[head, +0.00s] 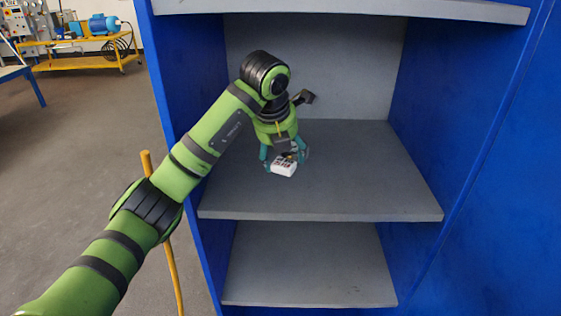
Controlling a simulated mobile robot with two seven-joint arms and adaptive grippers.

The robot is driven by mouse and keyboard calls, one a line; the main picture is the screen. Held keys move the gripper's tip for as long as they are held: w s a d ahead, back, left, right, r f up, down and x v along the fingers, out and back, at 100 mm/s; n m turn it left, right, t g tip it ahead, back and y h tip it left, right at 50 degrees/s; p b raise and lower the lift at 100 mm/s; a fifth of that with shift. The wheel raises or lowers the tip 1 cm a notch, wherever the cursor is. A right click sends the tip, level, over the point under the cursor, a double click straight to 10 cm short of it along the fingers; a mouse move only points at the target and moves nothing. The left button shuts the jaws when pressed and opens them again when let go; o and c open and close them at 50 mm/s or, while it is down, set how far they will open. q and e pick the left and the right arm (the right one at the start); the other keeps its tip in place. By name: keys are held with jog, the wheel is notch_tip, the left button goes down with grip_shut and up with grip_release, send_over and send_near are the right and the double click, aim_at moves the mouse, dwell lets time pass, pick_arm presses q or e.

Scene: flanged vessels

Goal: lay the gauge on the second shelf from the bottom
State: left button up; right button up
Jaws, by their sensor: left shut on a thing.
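The fingers hide part of the gauge. My right gripper is not in view.
The blue cabinet has side walls (460,120) close on both sides. A lower shelf (310,265) is empty, and an upper shelf (350,8) lies above my arm. The middle shelf's right side is clear. A yellow pole (170,250) stands at the cabinet's left front.

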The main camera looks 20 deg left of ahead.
pick_arm(q)
jog(key=shift+w+a+f, duration=0.4)
jog(key=shift+w+a, duration=0.2)
jog(key=shift+w, duration=0.1)
notch_tip(320, 180, down, 4)
jog(key=shift+r+p, duration=0.1)
jog(key=shift+p, duration=0.85)
jog(key=shift+f, duration=0.2)
jog(key=shift+f+b, duration=0.45)
jog(key=shift+f, duration=0.15)
jog(key=o, duration=1.4)
